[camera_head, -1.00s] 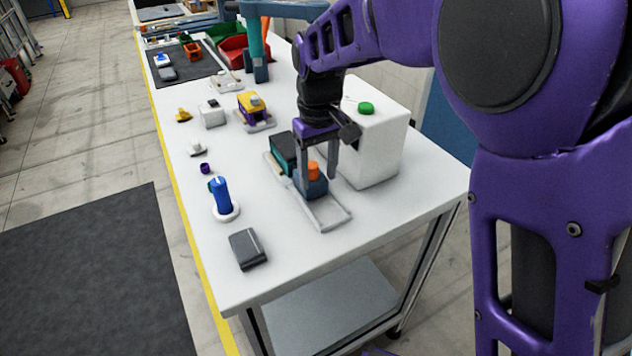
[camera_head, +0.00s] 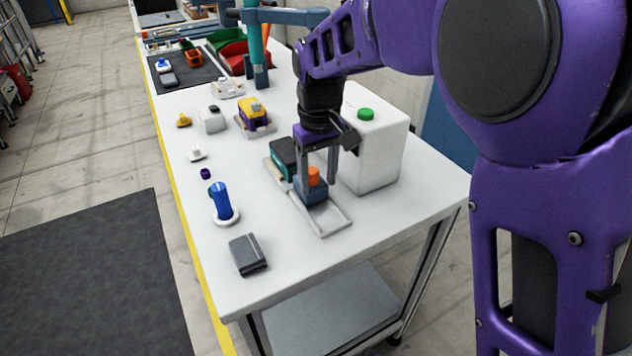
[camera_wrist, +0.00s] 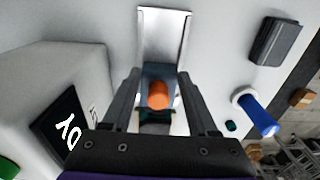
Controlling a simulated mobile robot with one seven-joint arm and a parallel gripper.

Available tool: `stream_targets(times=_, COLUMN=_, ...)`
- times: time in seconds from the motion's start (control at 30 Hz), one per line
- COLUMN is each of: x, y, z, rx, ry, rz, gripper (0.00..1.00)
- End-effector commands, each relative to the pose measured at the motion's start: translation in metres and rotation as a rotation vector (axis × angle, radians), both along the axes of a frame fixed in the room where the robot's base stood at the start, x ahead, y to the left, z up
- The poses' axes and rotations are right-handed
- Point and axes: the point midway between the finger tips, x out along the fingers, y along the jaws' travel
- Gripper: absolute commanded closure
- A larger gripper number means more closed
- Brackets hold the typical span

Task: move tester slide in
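The tester is a pale tray (camera_head: 338,223) with rails. A blue-grey slide block (camera_head: 311,191) with an orange knob (camera_head: 314,176) sits on it, against or close to a dark teal-and-black block (camera_head: 284,157). The near end of the tray is empty. My gripper (camera_head: 316,178) points down over the slide block. In the wrist view my gripper (camera_wrist: 159,76) has its fingers spread, one on each side of the orange knob (camera_wrist: 158,95), with gaps between fingers and knob. Whether the fingertips touch the block's sides is unclear.
A white box with a green button (camera_head: 366,114) stands close to the right of my gripper. A blue handle on a white base (camera_head: 222,200) and a dark grey case (camera_head: 248,254) are to the left. The table's near right corner is clear.

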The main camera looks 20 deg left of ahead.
Motion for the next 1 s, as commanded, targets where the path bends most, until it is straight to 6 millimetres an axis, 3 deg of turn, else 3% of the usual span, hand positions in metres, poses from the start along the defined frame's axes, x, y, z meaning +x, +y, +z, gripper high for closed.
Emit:
stream_targets(times=0.03, x=-0.003, y=-0.002, z=-0.016, rx=-0.016, ry=0.017, rz=0.001, gripper=0.40)
stream_targets(times=0.33, x=-0.003, y=-0.002, z=-0.012, rx=-0.016, ry=0.017, rz=0.000, gripper=0.40)
stream_targets(times=1.0, x=-0.003, y=-0.002, z=0.048, rx=-0.011, ry=0.013, rz=-0.001, gripper=0.40)
